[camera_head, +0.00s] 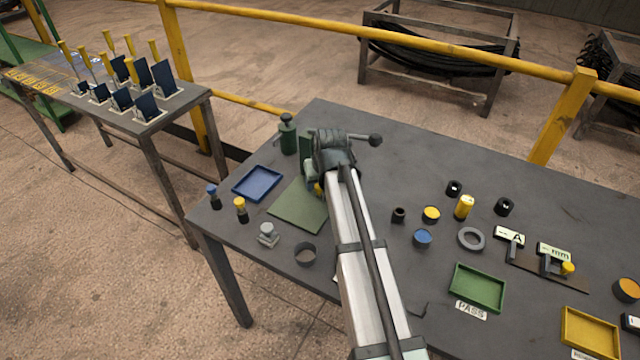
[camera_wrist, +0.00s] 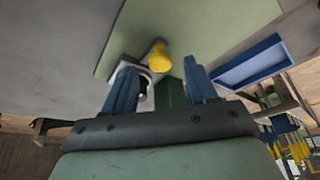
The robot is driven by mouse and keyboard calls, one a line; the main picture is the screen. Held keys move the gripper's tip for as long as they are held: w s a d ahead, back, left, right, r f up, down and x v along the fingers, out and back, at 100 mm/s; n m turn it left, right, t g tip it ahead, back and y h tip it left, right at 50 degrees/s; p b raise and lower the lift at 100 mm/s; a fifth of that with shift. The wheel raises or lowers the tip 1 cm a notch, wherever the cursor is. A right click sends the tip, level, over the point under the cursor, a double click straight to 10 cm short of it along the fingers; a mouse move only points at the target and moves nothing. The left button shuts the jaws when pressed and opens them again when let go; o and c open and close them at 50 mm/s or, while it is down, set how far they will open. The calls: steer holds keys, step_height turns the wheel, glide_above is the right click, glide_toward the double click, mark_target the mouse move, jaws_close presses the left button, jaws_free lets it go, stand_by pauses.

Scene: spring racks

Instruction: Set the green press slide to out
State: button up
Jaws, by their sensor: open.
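The green press shows in part as an upright green block (camera_head: 306,143) at the back left of the table in the head view, largely covered by my arm. In the wrist view a green block (camera_wrist: 171,92) shows between the fingers of my gripper (camera_wrist: 160,78). A yellow knob (camera_wrist: 160,57) lies just beyond the fingertips, with a metal cylinder beside the left finger. The knob peeks out beside my arm in the head view (camera_head: 318,189). The blue fingers are apart and grip nothing visible. My arm hides the slide's position in the head view.
A green mat (camera_head: 298,205) and blue tray (camera_head: 257,183) lie left of my arm, with a dark green bottle (camera_head: 288,134) behind. A lever with a black ball (camera_head: 375,140) sticks out right. Green (camera_head: 477,288) and yellow trays (camera_head: 590,333) and small parts occupy the right side.

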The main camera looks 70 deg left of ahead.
steer(key=shift+x, duration=0.85)
steer(key=shift+c, duration=0.4)
jaws_close()
